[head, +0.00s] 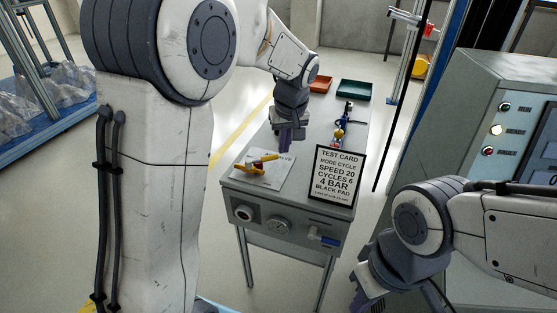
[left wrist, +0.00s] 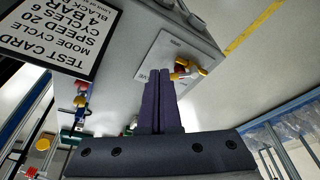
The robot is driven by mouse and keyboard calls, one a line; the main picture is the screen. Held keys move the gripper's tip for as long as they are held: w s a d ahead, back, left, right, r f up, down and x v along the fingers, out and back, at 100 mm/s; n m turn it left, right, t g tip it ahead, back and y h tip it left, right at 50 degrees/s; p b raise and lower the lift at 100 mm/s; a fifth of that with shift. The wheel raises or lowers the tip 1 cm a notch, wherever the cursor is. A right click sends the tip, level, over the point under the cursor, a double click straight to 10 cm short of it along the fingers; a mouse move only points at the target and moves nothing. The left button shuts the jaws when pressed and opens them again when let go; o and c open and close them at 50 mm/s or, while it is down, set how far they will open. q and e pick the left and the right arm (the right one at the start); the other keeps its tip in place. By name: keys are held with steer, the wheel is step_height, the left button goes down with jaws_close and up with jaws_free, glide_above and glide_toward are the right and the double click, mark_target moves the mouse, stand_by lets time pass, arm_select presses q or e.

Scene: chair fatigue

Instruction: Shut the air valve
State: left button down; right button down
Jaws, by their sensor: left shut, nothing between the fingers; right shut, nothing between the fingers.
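A valve with a blue lever (head: 323,237) sits at the right end of the bench's front panel; its lever points out to the right.
A test card (head: 337,176) stands at the bench's right front, above the blue lever. A gauge (head: 278,226) and a round knob (head: 243,213) are on the front panel. Red (head: 320,84) and green (head: 353,90) trays lie at the back. A control cabinet (head: 480,120) stands right.

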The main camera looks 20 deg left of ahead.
mark_target(264, 159)
arm_select(q)
steer(key=shift+n, duration=0.4)
steer(key=x, duration=0.3)
steer(key=a+x, duration=0.1)
steer(key=x, duration=0.3)
steer(key=w+x, duration=0.1)
steer(key=x, duration=0.2)
steer(key=shift+a+r, duration=0.1)
steer(key=shift+a, duration=0.25)
steer(key=w+a, duration=0.1)
steer(key=w+f, duration=0.1)
steer(key=shift+w+a+p, duration=0.3)
steer(key=shift+a, duration=0.1)
steer(key=shift+w+a+f, duration=0.1)
steer(key=shift+w+a, duration=0.2)
steer(key=shift+w, duration=0.1)
